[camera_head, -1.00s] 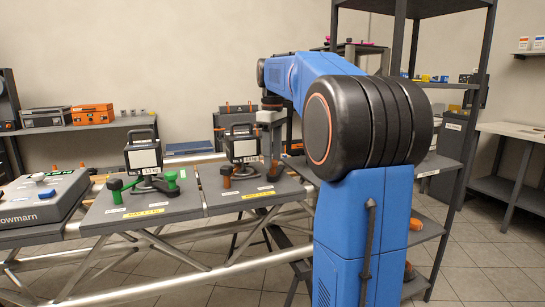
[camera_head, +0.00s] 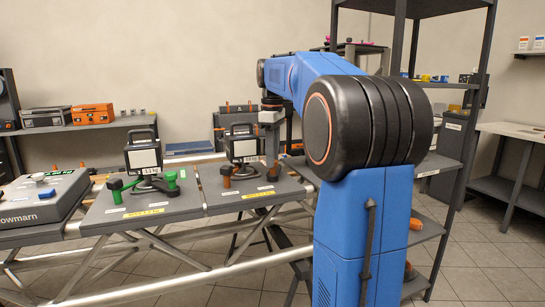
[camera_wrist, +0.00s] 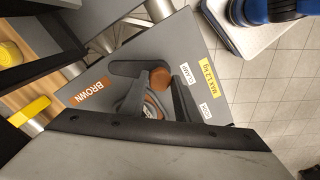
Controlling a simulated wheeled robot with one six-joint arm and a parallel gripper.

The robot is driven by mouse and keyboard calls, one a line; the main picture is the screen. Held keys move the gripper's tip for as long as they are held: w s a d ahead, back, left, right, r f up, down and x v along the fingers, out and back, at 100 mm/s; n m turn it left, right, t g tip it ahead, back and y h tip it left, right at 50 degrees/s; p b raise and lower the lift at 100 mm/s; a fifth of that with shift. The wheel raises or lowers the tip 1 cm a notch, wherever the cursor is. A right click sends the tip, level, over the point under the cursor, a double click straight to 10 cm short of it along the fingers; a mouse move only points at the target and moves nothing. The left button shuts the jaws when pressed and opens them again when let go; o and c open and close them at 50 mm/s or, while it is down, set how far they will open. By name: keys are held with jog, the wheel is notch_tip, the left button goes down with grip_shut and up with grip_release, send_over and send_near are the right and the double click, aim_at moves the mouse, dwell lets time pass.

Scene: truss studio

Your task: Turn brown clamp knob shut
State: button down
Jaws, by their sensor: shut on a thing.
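The brown clamp knob (camera_wrist: 160,78) shows in the wrist view on a grey plate, near a CLAMP label (camera_wrist: 185,74). My gripper (camera_wrist: 161,84) has its two dark fingers on either side of this knob and is shut on it. A dark lever-like part (camera_wrist: 125,68) reaches toward the knob from the left. More brown shows lower down between the fingers, partly hidden. In the head view, my gripper is over the right-hand plate (camera_head: 222,197), with a brown part (camera_head: 273,171) below it. The fingertips are too small there to make out.
A boxy lamp (camera_head: 243,146) stands on the same plate, close to my gripper. The left-hand plate (camera_head: 115,210) carries green knobs (camera_head: 170,178) and another lamp (camera_head: 144,156). A grey device (camera_head: 42,196) sits at far left. A dark shelf rack (camera_head: 395,30) stands behind my arm.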

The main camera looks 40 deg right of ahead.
jog(key=n, duration=1.1)
jog(key=shift+n, duration=0.3)
dwell(0.4)
jog(key=c, duration=1.4)
grip_release()
jog(key=shift+o, duration=0.2)
jog(key=shift+r, duration=0.15)
notch_tip(320, 180, up, 17)
